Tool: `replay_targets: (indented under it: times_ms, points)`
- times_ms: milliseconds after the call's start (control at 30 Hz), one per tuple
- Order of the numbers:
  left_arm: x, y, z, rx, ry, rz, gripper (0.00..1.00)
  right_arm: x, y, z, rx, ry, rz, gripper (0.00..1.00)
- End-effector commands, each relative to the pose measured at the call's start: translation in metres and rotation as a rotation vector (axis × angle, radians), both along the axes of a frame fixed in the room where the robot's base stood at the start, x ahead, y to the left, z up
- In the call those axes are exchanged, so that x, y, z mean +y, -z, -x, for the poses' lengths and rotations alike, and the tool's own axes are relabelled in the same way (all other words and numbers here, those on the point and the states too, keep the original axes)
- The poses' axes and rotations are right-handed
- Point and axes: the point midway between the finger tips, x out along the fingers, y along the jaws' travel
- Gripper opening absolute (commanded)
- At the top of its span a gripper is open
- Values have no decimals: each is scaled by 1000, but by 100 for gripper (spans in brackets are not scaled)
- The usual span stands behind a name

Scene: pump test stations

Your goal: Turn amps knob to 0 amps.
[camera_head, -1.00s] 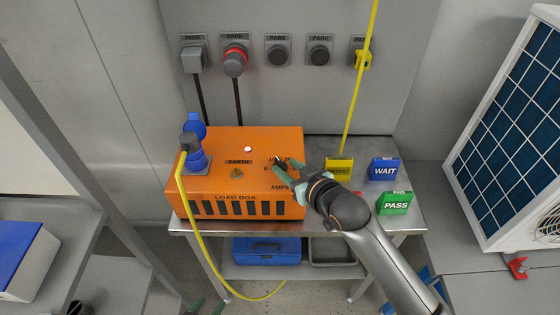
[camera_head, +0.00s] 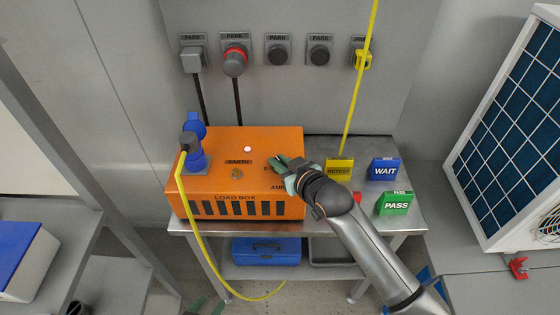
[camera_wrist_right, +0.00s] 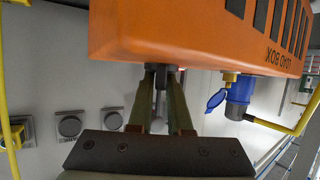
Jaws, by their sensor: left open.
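The orange load box (camera_head: 215,165) stands on the metal table, with "AMPS" lettering at its right side partly covered by my right arm. My right gripper (camera_head: 282,164) is over that side of the box and hides the amps knob in the head view. In the right wrist view, the dark grey amps knob (camera_wrist_right: 161,76) sits between the two fingertips of my right gripper (camera_wrist_right: 162,72), which look closed on its sides. The dial marks around it are mostly hidden. My left gripper (camera_head: 206,306) shows only as green fingertips at the bottom edge, open and away from the box.
A blue plug (camera_head: 196,158) with a yellow cable is at the box's left. Yellow retest (camera_head: 339,170), blue wait (camera_head: 384,169) and green pass (camera_head: 396,205) blocks stand right of the box near my right arm. Several park sockets (camera_head: 277,50) line the wall.

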Motion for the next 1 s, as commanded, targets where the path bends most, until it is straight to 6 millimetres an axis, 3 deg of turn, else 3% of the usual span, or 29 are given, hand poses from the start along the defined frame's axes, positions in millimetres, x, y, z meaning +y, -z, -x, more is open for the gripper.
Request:
replay_targets:
  times_ms: [133, 667, 1000]
  points:
    - [0, 0, 0, -1, 0, 0, 50, 0, 0, 0, 0, 0, 0, 0]
    - [0, 0, -1, -1, 0, 0, 50, 0, 0, 0, 1, -5, 0, 0]
    - [0, 8, -1, -1, 0, 0, 50, -2, 2, -1, -1, -109, 5, 0]
